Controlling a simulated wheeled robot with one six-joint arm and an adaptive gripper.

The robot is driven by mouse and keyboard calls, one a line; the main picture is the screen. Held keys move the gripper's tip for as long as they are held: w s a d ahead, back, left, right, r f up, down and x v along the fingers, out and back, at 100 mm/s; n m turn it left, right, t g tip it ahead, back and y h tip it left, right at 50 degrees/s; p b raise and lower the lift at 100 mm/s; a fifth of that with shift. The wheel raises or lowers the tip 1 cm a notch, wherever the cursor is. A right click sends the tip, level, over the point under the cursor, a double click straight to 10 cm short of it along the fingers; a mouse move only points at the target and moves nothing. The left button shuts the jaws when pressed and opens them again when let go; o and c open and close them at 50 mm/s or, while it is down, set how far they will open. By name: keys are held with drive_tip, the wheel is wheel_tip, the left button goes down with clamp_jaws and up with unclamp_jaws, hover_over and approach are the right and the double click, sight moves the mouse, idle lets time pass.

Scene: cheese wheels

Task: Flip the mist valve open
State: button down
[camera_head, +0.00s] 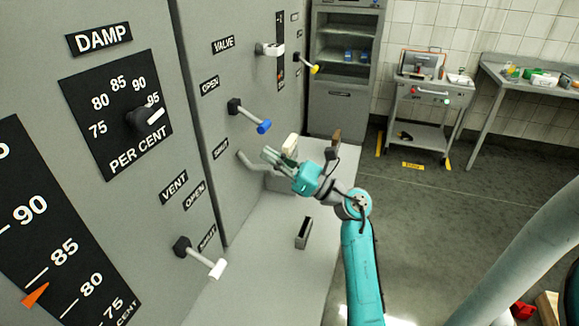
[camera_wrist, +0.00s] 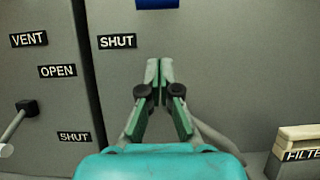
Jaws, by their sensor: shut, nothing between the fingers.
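A lever with a blue grip (camera_head: 264,127) sticks out from a black pivot on the grey cabinet face. It points right and slightly down, between an OPEN label (camera_head: 209,86) above and a SHUT label (camera_head: 220,149) below. A label reading VALVE (camera_head: 223,45) is higher up; I see no word "mist". My gripper (camera_head: 270,153) is shut and empty, just below the blue grip and apart from it. In the wrist view my closed fingertips (camera_wrist: 159,68) are right of the SHUT label, with the blue grip (camera_wrist: 157,3) cut off at the top edge.
A white-tipped vent lever (camera_head: 216,268) is lower left, and a yellow-tipped lever (camera_head: 314,69) is farther back. A dark slotted box (camera_head: 303,232) sits on the pale ledge below. A cart (camera_head: 422,127) stands on the far floor.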

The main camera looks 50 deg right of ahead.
sight(254, 120)
drive_tip(key=shift+r, duration=2.15)
drive_tip(key=shift+s, duration=0.1)
